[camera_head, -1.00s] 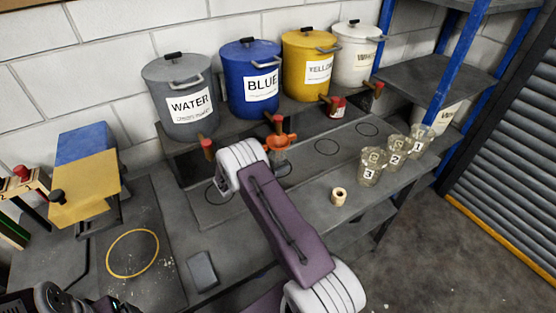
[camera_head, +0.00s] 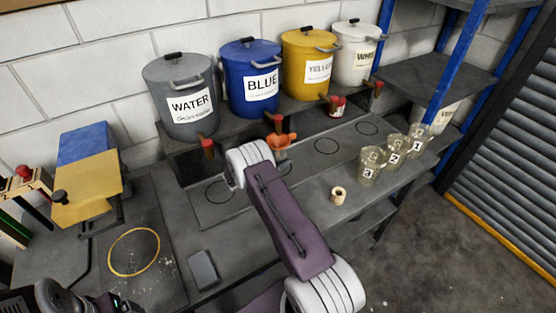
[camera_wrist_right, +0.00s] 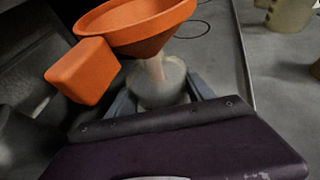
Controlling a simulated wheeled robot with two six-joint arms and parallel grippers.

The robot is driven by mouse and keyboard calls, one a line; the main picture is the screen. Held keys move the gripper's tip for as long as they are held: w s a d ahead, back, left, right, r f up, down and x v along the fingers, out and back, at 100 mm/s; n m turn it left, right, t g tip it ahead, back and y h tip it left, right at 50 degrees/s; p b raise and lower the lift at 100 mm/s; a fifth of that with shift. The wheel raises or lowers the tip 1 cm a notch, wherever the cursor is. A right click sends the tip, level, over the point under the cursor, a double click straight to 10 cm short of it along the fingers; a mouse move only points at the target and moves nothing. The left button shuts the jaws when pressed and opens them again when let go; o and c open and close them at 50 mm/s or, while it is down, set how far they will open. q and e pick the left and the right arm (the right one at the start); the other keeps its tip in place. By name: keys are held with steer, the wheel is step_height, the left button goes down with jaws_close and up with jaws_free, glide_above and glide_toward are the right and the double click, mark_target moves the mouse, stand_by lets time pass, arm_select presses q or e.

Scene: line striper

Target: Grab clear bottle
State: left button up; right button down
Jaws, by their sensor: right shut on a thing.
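The clear bottle (camera_wrist_right: 160,85) stands upright in the right wrist view, with an orange funnel (camera_wrist_right: 135,22) in its neck. My right gripper (camera_wrist_right: 158,100) is shut on the bottle's body, one finger on each side. In the head view the funnel (camera_head: 281,139) shows just beyond my right wrist, below the blue bucket. My right wrist and arm hide most of the bottle and the gripper there. Only part of my left arm shows at the bottom left of the head view; its fingers are not visible.
The water (camera_head: 182,93), blue (camera_head: 247,62), yellow (camera_head: 306,50) and white (camera_head: 354,62) buckets stand on a raised shelf with red-handled taps. Numbered jars (camera_head: 371,170) and a small tan roll (camera_head: 338,196) stand on the bench at right. A grey block (camera_head: 203,271) lies near the front edge.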

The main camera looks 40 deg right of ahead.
steer(key=shift+r, duration=0.15)
steer(key=shift+r+b, duration=0.35)
steer(key=shift+r, duration=0.3)
steer(key=s+b, duration=0.1)
steer(key=s, duration=0.5)
steer(key=s+a+b, duration=0.1)
steer(key=s, duration=0.4)
steer(key=s+a+b, duration=0.1)
steer(key=s+b, duration=0.1)
steer(key=s, duration=0.4)
steer(key=shift+s, duration=0.45)
